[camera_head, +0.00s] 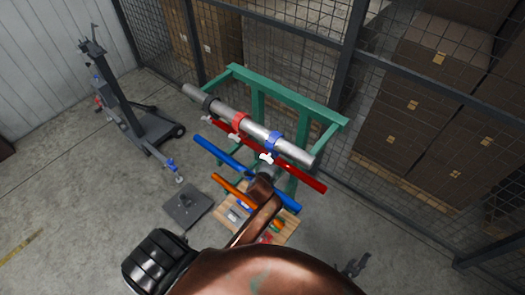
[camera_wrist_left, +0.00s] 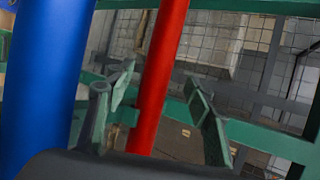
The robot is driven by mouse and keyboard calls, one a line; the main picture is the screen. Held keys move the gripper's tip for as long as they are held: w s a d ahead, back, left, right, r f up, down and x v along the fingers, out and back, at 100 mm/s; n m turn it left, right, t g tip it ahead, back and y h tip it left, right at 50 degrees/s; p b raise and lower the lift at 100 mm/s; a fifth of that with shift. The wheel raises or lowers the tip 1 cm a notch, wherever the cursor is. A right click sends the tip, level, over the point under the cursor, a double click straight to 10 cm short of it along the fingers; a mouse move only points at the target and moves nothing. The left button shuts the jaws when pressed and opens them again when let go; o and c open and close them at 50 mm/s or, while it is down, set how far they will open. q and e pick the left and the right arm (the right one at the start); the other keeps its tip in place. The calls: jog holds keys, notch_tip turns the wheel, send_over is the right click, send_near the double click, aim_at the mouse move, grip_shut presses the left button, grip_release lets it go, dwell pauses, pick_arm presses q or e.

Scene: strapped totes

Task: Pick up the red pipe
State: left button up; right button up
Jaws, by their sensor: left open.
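The red pipe (camera_head: 300,173) lies slanted across the green rack, below a thick grey pipe (camera_head: 295,148) in the head view. My left gripper (camera_head: 268,171) is by the middle of the red pipe; its fingers are hard to make out there. In the left wrist view the gripper (camera_wrist_left: 160,88) is open, with one finger on each side of the red pipe (camera_wrist_left: 162,62). The pipe appears between the fingers, which are not closed on it. Whether it is at fingertip depth I cannot tell. My right gripper is not in view.
A blue pipe (camera_head: 222,153) lies close beside the red one, large at left in the wrist view (camera_wrist_left: 45,70). An orange pipe (camera_head: 228,187) is lower. The green rack (camera_head: 290,97) stands before a mesh fence (camera_head: 305,55). A dark wheeled lift (camera_head: 130,110) stands left.

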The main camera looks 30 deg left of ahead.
aim_at(262, 151)
pick_arm(q)
jog(key=x, duration=0.4)
jog(key=shift+f+p, duration=0.25)
jog(key=shift+p, duration=0.05)
jog(key=shift+c, duration=0.6)
grip_shut()
jog(key=shift+r, duration=0.1)
